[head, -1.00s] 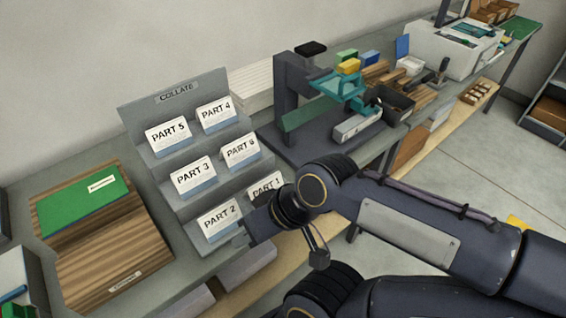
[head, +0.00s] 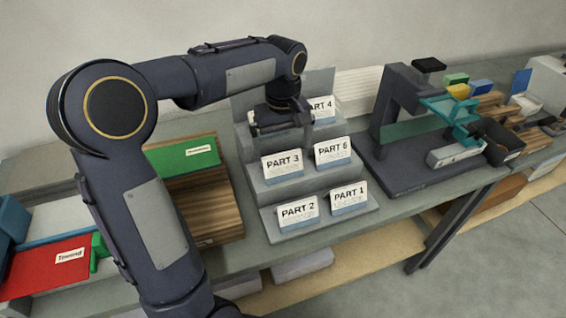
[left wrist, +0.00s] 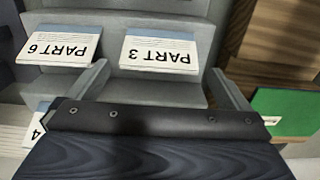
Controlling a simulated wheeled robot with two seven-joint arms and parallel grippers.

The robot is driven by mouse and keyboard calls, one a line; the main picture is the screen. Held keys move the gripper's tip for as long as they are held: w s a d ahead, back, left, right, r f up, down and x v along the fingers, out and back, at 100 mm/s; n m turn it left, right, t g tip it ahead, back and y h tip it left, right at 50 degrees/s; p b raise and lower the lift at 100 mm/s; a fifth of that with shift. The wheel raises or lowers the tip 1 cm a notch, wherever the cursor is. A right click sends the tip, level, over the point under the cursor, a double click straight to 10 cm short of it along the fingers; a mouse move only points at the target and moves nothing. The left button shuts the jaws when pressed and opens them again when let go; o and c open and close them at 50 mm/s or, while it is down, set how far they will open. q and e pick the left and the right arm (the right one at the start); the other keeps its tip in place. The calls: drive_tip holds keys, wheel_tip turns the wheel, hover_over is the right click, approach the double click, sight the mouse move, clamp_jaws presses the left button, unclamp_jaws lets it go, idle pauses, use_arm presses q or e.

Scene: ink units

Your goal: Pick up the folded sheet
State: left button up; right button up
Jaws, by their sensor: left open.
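The folded sheets are white tent cards with blue lower edges on a grey stepped rack (head: 249,160). In the head view I see PART 4 (head: 319,106), PART 3 (head: 283,166), PART 6 (head: 332,152), PART 2 (head: 298,211) and PART 1 (head: 348,197). My left gripper (head: 280,124) is over the rack's top tier, left of PART 4, and hides that spot. In the left wrist view its fingers are open (left wrist: 160,82), with PART 3 (left wrist: 158,50) beyond them and no sheet visible between them. PART 6 (left wrist: 60,45) shows upside down. My right gripper is out of view.
A wooden board with a green folder (head: 183,156) lies left of the rack. A red folder (head: 45,268) is further left. A dark press stand (head: 395,110) with a teal arm stands close on the right. Bare bench shows in front of the rack.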

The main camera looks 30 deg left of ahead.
sight(283, 162)
use_arm(q)
wheel_tip(283, 162, down, 7)
drive_tip(key=shift+s+d+r, duration=0.1)
drive_tip(key=shift+d, duration=0.05)
drive_tip(key=c, duration=0.7)
